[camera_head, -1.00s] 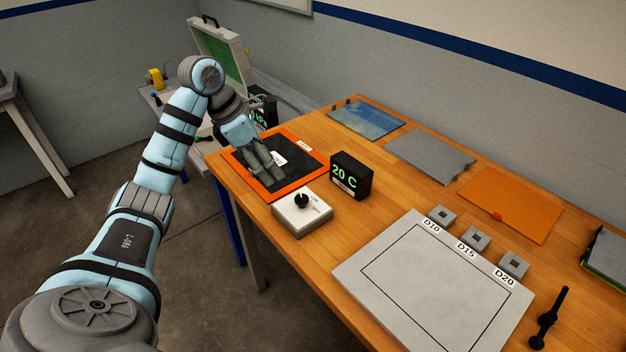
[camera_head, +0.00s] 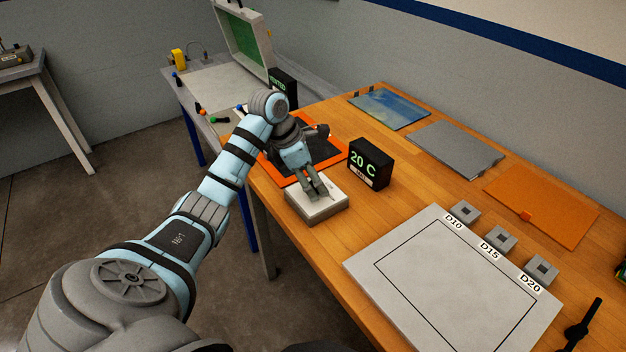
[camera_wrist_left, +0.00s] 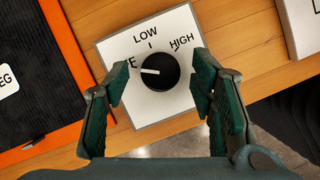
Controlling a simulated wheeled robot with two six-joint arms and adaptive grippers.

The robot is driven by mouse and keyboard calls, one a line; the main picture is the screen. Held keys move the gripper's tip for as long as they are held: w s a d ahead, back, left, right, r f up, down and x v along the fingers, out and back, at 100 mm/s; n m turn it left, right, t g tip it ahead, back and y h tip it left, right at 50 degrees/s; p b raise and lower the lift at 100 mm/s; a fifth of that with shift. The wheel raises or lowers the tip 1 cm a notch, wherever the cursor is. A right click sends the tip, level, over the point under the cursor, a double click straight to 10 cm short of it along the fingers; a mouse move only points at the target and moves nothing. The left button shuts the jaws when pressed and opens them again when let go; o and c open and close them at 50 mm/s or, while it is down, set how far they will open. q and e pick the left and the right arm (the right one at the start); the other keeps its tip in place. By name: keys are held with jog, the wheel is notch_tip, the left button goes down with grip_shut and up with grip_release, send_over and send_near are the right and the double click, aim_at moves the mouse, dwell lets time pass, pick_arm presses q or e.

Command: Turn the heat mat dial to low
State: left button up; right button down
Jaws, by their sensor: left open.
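The heat mat dial (camera_wrist_left: 157,71) is a round black knob with a white pointer line on a white box (camera_wrist_left: 143,48). In the left wrist view its line points left, toward a partly hidden label ending in E. LOW is marked at the top and HIGH at the upper right. The box also shows in the head view (camera_head: 318,211), where my gripper hides the dial. My left gripper (camera_head: 320,194) is open over the box, with its fingers (camera_wrist_left: 160,95) on either side of the dial and a gap at each side. My right gripper is not in view.
The orange-edged black heat mat (camera_head: 331,158) lies behind the box. A black display (camera_head: 369,163) reading 20 C stands right of it. A grey framed board (camera_head: 452,285) and small grey blocks labelled D10, D15 and D20 lie farther right.

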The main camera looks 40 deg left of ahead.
pick_arm(q)
jog(key=shift+s+r, duration=0.1)
jog(key=shift+c, duration=0.6)
jog(key=c, duration=1)
jog(key=shift+m, duration=0.4)
jog(key=m, duration=0.1)
jog(key=m+g+h, duration=0.1)
jog(key=m, duration=0.1)
jog(key=m+b, duration=0.1)
jog(key=shift+w+m+g, duration=0.25)
jog(key=shift+m+g, duration=0.05)
jog(key=m, duration=0.2)
jog(key=m+g, duration=0.1)
jog(key=m, duration=0.1)
jog(key=shift+w+a+g+h, duration=0.1)
jog(key=shift+w+g+h, duration=0.05)
jog(key=shift+g+h, duration=0.2)
jog(key=shift+m+g+b, duration=0.35)
jog(key=shift+m, duration=0.85)
